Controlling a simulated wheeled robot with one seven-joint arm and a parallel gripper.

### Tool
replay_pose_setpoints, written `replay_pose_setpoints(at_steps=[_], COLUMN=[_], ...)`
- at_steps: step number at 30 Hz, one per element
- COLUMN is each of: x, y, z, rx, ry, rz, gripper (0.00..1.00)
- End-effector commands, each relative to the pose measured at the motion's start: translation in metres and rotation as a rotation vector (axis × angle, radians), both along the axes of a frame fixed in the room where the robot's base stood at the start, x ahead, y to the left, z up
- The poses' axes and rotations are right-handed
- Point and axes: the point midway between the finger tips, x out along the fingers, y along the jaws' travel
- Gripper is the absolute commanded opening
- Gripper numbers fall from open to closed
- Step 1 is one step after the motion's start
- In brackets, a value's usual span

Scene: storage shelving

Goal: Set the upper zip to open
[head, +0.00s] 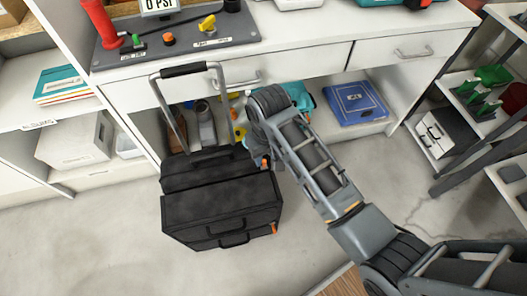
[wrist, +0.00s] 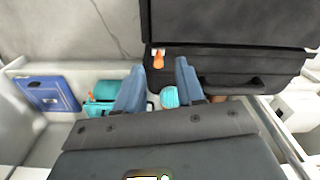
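A black suitcase (head: 222,212) with a raised pull handle (head: 187,70) stands on the floor in front of the shelf bench. An orange zip pull (head: 264,161) shows high on its right side, and another orange pull (head: 273,228) shows lower at the front. My gripper (wrist: 160,64) is open and empty, with two blue-grey fingers apart. In the head view my arm mostly hides the fingers.
A blue box (head: 355,103) and teal items (head: 300,97) sit on the bench's lower shelf behind my gripper. A black rack (head: 480,85) stands at the right. Bare floor (head: 330,205) lies right of the suitcase. A white box (head: 75,140) is at the left.

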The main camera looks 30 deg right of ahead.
Motion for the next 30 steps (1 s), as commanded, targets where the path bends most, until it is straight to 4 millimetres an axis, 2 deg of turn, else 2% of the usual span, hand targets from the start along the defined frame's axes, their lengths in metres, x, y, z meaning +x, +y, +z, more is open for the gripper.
replay_pose_setpoints(at_steps=[1, 6, 21, 30], x=[0.006, 0.010, 0.009, 0.009], y=[-0.001, -0.002, -0.002, -0.002], z=[0.002, 0.003, -0.063, -0.071], rx=[-0.001, -0.003, -0.003, -0.003], ry=[0.016, 0.047, 0.045, 0.044], rz=[-0.002, -0.004, -0.005, -0.005], gripper=[0.38, 0.38, 0.38, 0.38])
